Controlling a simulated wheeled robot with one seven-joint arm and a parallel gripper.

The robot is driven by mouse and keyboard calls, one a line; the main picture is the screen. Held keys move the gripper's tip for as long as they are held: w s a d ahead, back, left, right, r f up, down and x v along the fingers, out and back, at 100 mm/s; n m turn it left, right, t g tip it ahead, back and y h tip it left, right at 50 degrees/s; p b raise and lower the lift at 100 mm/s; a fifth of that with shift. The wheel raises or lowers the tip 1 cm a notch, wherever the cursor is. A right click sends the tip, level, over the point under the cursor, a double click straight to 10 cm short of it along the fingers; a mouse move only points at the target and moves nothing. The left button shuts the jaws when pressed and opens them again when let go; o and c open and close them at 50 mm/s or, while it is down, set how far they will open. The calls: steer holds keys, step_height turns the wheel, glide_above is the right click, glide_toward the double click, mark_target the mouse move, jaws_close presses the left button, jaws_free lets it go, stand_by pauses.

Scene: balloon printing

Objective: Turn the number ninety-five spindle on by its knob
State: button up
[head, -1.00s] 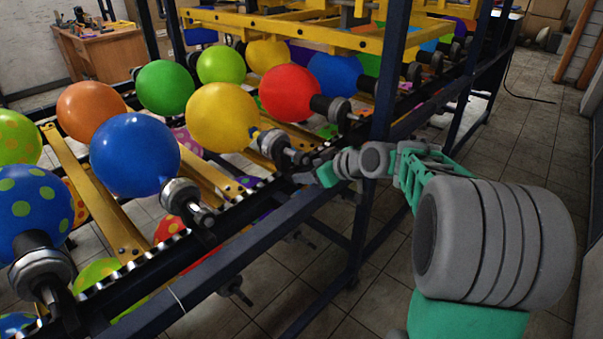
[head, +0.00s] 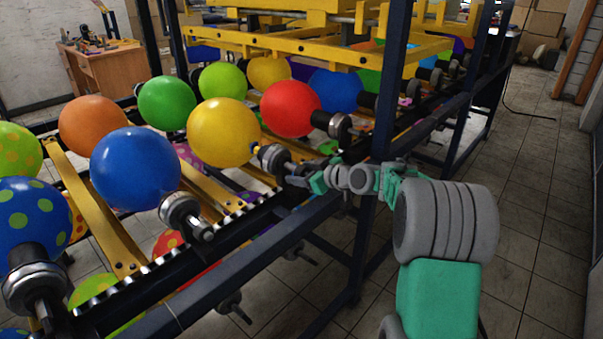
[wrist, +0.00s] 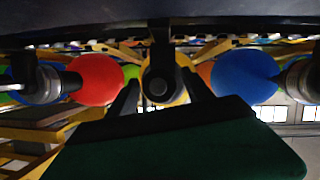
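The yellow balloon (head: 222,132) sits on a spindle (head: 272,158) whose metal collar and dark end face the aisle. My gripper (head: 299,174) is at the outer end of this spindle in the head view. In the wrist view the dark round knob end (wrist: 158,86) of the spindle lies between the two dark fingers of my gripper (wrist: 160,96), with the yellow balloon behind it. The fingers look apart, with gaps beside the knob; I cannot tell whether either touches it. No spindle number is readable.
Neighbouring spindles carry a blue balloon (head: 135,168) and a red balloon (head: 291,108). Tiled floor (head: 535,200) is clear at the right.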

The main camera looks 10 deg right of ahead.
jaws_close()
stand_by(0.4)
steer(key=m+g+y+p, duration=0.1)
steer(key=m+y+p, duration=0.1)
steer(key=m+p, duration=0.1)
steer(key=shift+r, duration=0.15)
steer(key=m+g+y+p, duration=0.1)
steer(key=m+p, duration=0.1)
steer(key=shift+m+y, duration=0.3)
steer(key=shift+m, duration=0.1)
steer(key=m+y+p, duration=0.1)
steer(key=m, duration=0.1)
steer(key=shift+d+m+g+y+p, duration=0.1)
steer(key=shift+m+g+y+p, duration=0.2)
steer(key=shift+p, duration=0.1)
steer(key=shift+f+m+y, duration=0.2)
steer(key=shift+m+y, duration=0.6)
steer(key=shift+m, duration=0.7)
